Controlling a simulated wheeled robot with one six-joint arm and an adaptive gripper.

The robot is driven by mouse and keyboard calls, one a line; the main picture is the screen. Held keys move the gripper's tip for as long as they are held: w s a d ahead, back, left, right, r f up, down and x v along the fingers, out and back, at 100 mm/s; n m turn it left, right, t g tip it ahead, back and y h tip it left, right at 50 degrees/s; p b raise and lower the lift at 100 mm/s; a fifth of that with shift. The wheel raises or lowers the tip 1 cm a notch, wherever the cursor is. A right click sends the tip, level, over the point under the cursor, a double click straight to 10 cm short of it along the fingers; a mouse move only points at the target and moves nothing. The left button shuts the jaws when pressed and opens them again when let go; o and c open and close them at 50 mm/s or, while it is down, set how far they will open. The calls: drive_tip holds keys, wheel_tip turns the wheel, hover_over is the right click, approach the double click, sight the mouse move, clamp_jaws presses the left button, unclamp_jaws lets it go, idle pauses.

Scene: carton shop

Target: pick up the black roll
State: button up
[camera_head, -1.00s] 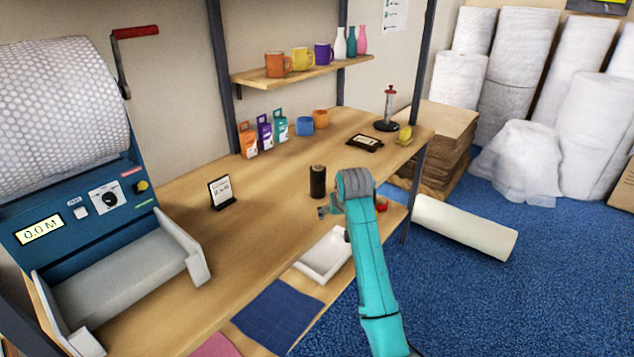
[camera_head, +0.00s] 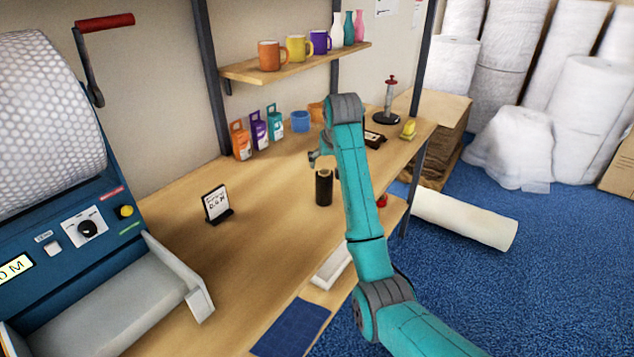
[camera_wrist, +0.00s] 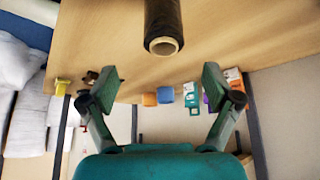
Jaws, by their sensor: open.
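The black roll (camera_head: 324,187) stands upright on the wooden workbench, with a pale core showing at its top. It also shows in the wrist view (camera_wrist: 163,27) at the top middle, its core end towards the camera. My gripper (camera_head: 318,160) is just above and beside the top of the roll in the head view, partly hidden by my arm. In the wrist view my gripper (camera_wrist: 160,88) has its two fingers wide apart and nothing between them. The roll lies beyond the fingertips in that view and looks apart from them.
A small sign (camera_head: 216,204) stands left of the roll on the workbench (camera_head: 262,235). A white tray (camera_head: 332,265) is in front. Bare bench surrounds the roll's left side.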

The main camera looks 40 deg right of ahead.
sight(325, 172)
drive_tip(key=x, duration=1)
drive_tip(key=shift+w+a+f, duration=0.2)
drive_tip(key=shift+w, duration=0.15)
drive_tip(key=c, duration=1.5)
